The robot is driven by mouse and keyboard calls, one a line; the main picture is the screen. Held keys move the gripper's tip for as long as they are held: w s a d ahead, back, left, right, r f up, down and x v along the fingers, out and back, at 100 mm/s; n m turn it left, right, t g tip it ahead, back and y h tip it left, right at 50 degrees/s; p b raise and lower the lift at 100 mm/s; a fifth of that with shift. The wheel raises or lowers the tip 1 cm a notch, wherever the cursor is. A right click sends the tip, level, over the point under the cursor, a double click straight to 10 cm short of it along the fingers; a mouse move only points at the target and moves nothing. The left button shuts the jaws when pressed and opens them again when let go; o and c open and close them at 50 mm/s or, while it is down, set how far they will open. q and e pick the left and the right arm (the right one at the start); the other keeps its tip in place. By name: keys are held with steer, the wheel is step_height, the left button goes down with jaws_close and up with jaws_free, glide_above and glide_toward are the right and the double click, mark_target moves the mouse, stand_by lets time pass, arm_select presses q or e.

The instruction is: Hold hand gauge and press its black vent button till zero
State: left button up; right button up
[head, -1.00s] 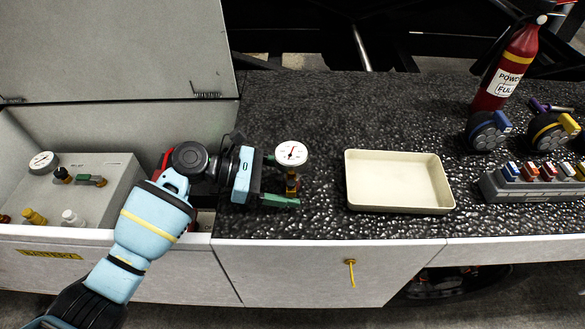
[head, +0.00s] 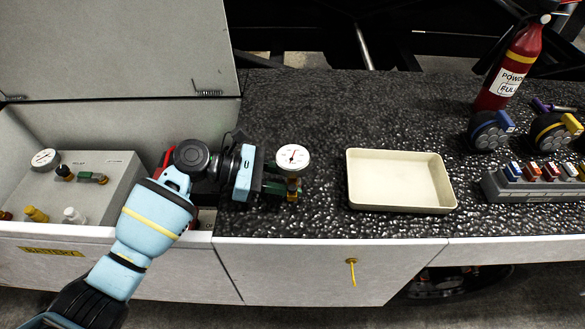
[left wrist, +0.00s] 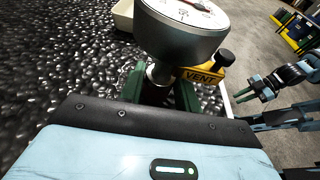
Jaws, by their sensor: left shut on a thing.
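The hand gauge (head: 292,158) has a round white dial and stands upright over the counter. My left gripper (head: 283,188) is shut on its stem below the dial. In the left wrist view, the gauge (left wrist: 185,38) rises between my green fingers. The black vent button (left wrist: 222,57) sits beside a yellow VENT label (left wrist: 200,76) to the right of the stem. The button is clear of any finger. My right gripper (left wrist: 245,95) shows small at the right of the left wrist view, apart from the gauge; its opening is too small to judge.
An empty cream tray (head: 400,205) lies right of the gauge. A panel box with another dial (head: 45,159) is in the open compartment at left. Valves, a switch block (head: 535,190) and a fire extinguisher (head: 507,75) stand at right.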

jaws_close()
steer(key=shift+s, duration=0.2)
steer(key=shift+s, duration=0.15)
steer(key=shift+w, duration=0.35)
stand_by(0.3)
